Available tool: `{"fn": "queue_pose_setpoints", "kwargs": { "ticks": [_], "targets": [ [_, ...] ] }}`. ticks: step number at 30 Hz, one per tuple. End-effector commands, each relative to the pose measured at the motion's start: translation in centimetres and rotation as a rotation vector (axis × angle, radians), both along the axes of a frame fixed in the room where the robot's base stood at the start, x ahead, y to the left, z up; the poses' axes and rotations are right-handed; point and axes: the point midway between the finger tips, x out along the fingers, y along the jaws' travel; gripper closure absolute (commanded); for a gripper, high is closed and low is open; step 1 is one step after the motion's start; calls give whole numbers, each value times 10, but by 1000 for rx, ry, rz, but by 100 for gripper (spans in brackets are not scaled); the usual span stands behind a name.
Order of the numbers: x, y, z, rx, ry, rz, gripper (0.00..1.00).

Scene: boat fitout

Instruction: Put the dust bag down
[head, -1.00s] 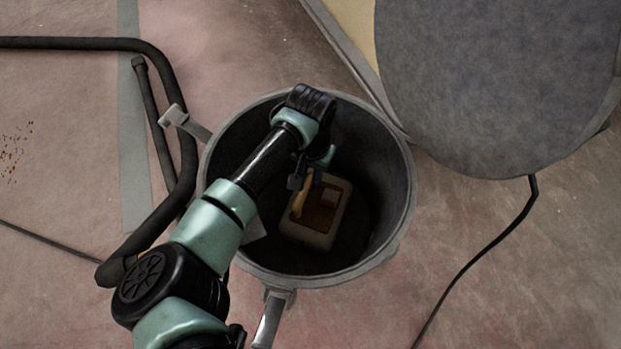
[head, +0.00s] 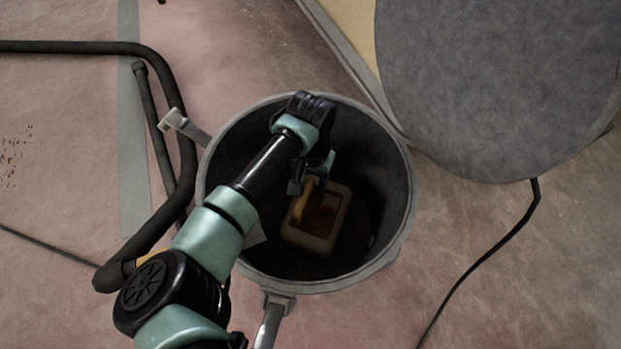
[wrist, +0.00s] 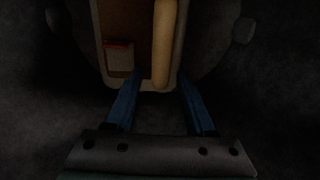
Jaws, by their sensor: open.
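The dust bag (head: 314,240) looks like a cream, round-cornered block with a brown face and a yellowish tan bar across it. It rests low inside a deep grey drum (head: 403,215). In the wrist view, the dust bag (wrist: 118,28) is at the top, with its tan bar (wrist: 164,45) and a small red-topped patch. My gripper (wrist: 160,82) is open, with one blue finger on each side of the bar's near end; I see a gap at both sides. In the head view, my gripper (head: 312,185) is inside the drum, partly hidden by the wrist.
The drum's rim surrounds my forearm, with latches (head: 185,125) at its left and front. A large round grey lid-like disc (head: 500,85) is at the upper right. A black hose (head: 165,75) lies at left and a thin cable (head: 480,260) at right. Floor shows between them.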

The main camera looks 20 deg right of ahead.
Motion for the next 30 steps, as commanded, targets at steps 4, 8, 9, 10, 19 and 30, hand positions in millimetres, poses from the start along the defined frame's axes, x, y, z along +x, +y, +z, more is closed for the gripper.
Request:
{"fn": "queue_pose_setpoints", "kwargs": {
  "ticks": [4, 8, 9, 10, 19, 30],
  "targets": [
    [1, 0, 23, -1, -2, 0, 45],
    [1, 0, 50, 0, -3, -2, 45],
    [1, 0, 58, 1, -4, -1, 45],
    [1, 0, 65, 1, -4, -1, 45],
    [0, 0, 112, -1, -1, -1, 45],
    [0, -1, 121, -1, 0, 0, 45]
  ]
}}
